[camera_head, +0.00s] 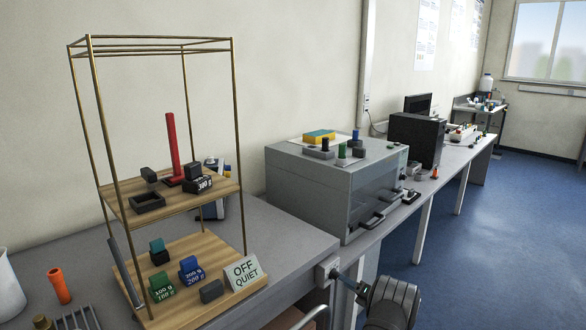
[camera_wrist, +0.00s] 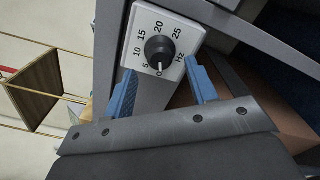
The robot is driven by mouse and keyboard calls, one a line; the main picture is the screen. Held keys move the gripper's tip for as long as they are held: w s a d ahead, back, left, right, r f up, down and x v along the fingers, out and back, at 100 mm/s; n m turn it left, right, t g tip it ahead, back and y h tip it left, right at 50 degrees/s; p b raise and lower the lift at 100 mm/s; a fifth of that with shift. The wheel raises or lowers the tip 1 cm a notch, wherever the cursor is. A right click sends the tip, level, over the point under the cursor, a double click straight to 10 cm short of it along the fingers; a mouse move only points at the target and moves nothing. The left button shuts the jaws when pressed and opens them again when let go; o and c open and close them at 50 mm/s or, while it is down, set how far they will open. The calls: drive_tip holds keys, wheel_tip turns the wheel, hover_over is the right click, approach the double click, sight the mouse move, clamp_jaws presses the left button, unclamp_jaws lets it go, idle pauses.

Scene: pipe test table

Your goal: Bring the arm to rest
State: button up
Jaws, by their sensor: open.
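In the wrist view my gripper (camera_wrist: 160,88) is open, with two blue ridged fingers and nothing between the tips. Its fingertips are near the lower edge of a white dial panel (camera_wrist: 188,42), one to each side. A black round knob (camera_wrist: 157,48) sits on the panel, ahead of the fingertips and apart from them. Its scale reads 0 to 25 Hz, and its mark appears to point at 0. In the head view the dial panel (camera_head: 326,270) is at the bench's front edge, and my gripper (camera_head: 348,284) is just right of it.
A brass-framed wooden two-shelf rack (camera_head: 215,252) holds weights, a red column (camera_head: 172,148) and an "OFF QUIET" sign (camera_head: 244,272). A grey oven-like box (camera_head: 310,187) stands on the bench behind. An orange tube (camera_head: 59,286) is at left. The floor (camera_head: 480,250) at right is clear.

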drive_tip(key=w+a+m, duration=0.1)
drive_tip(key=m, duration=0.4)
drive_tip(key=w+a+m, duration=0.1)
drive_tip(key=m, duration=0.5)
drive_tip(key=w+a+m, duration=0.1)
drive_tip(key=m, duration=0.5)
idle(0.5)
idle(0.5)
drive_tip(key=n, duration=0.9)
idle(0.3)
drive_tip(key=shift+n, duration=0.3)
